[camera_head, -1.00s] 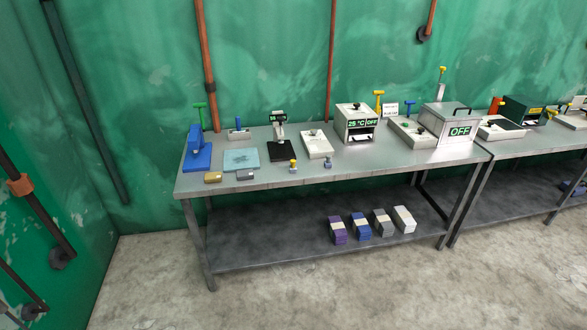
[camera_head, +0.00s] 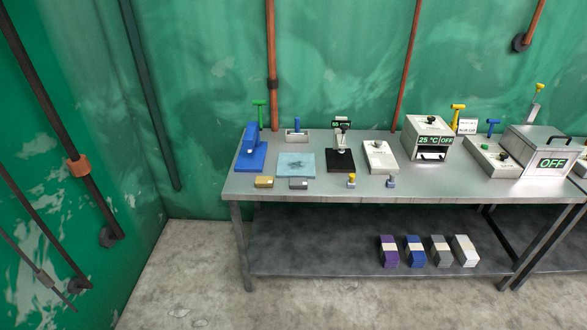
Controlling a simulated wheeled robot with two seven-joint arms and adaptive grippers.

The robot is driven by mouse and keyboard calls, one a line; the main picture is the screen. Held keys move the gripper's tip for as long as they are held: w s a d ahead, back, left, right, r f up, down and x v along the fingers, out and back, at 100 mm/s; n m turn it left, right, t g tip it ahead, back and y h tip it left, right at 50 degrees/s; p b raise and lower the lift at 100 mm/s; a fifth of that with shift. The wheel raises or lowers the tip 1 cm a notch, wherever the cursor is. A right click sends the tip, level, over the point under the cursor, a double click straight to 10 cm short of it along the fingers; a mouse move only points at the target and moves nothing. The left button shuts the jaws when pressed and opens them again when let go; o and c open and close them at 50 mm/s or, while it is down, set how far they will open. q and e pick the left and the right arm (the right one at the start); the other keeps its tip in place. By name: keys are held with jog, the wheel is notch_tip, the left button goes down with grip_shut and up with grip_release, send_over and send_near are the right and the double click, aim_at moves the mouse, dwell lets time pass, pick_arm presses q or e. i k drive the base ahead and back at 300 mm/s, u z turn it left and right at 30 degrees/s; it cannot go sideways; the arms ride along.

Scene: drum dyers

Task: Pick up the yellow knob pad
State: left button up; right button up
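A small piece with a yellow knob on a pale base, which looks like the yellow knob pad (camera_head: 351,180), stands upright near the front edge of the metal table (camera_head: 330,193). A similar small piece with a grey-blue knob (camera_head: 391,182) stands to its right. A gold-yellow block (camera_head: 264,182) and a grey block (camera_head: 298,184) lie further left along the front edge. Neither of my grippers is in view.
Behind are a blue stand (camera_head: 251,152), a light blue mat (camera_head: 296,165), a black-based device (camera_head: 341,158), a white box (camera_head: 380,156) and a "25 °C OFF" machine (camera_head: 428,138). Several colored stacks sit on the lower shelf (camera_head: 320,262). The concrete floor (camera_head: 195,285) in front is clear.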

aim_at(350, 182)
jog(key=u, duration=0.6)
jog(key=i, duration=1.35)
jog(key=z, duration=0.4)
jog(key=i, duration=1.4)
jog(key=z, duration=0.95)
